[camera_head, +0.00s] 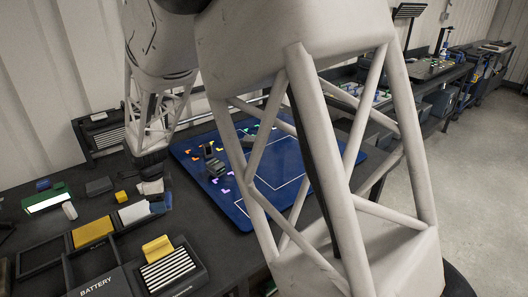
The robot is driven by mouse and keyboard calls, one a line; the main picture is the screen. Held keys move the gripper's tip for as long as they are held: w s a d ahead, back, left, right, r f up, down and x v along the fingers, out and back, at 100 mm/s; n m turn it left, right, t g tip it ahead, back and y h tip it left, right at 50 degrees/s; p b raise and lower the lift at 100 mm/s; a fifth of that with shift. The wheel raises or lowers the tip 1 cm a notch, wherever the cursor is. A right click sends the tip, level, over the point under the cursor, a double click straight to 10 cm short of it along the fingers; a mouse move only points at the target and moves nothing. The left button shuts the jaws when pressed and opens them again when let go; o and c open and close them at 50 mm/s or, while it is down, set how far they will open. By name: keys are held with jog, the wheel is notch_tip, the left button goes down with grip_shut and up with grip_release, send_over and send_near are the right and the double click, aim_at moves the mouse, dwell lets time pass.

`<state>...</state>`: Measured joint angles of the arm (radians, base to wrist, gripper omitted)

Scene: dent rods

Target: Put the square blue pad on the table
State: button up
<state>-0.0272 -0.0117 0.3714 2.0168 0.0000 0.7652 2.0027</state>
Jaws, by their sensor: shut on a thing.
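My gripper (152,190) is at the left, at the end of my white lattice arm, pointing down over the organizer. It looks shut, with its pale fingers at the top of a small blue pad (159,207). Only part of this pad shows, and its square shape and exact height above the organizer are hard to tell. The dark table (215,262) runs under the organizer and the large blue mat.
The black organizer (60,252) holds a yellow pad (93,230) and a white pad (133,213); its left compartment looks empty. A slotted black box (168,272) carries a yellow piece (157,250). The blue mat (236,212) holds several small coloured pieces. My arm hides much of the right side.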

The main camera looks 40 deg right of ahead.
jog(key=s+d+m, duration=0.1)
jog(key=s+d, duration=0.3)
jog(key=d, duration=0.5)
jog(key=s+d+f+m, duration=0.1)
jog(key=s+d+m, duration=0.1)
jog(key=s+d, duration=0.3)
jog(key=s+d+m, duration=0.1)
jog(key=s+d, duration=0.4)
jog(key=d, duration=0.8)
jog(key=shift+d+f, duration=0.2)
jog(key=w+d, duration=0.2)
jog(key=w, duration=0.2)
jog(key=w+d+f, duration=0.1)
jog(key=w+d, duration=0.2)
jog(key=w, duration=0.2)
jog(key=w+d, duration=0.2)
jog(key=w, duration=0.3)
jog(key=shift+w+d+f, duration=0.15)
jog(key=shift+f, duration=0.1)
jog(key=shift+f, duration=0.1)
jog(key=shift+f, duration=1.65)
jog(key=shift+f, duration=0.15)
jog(key=o, duration=0.9)
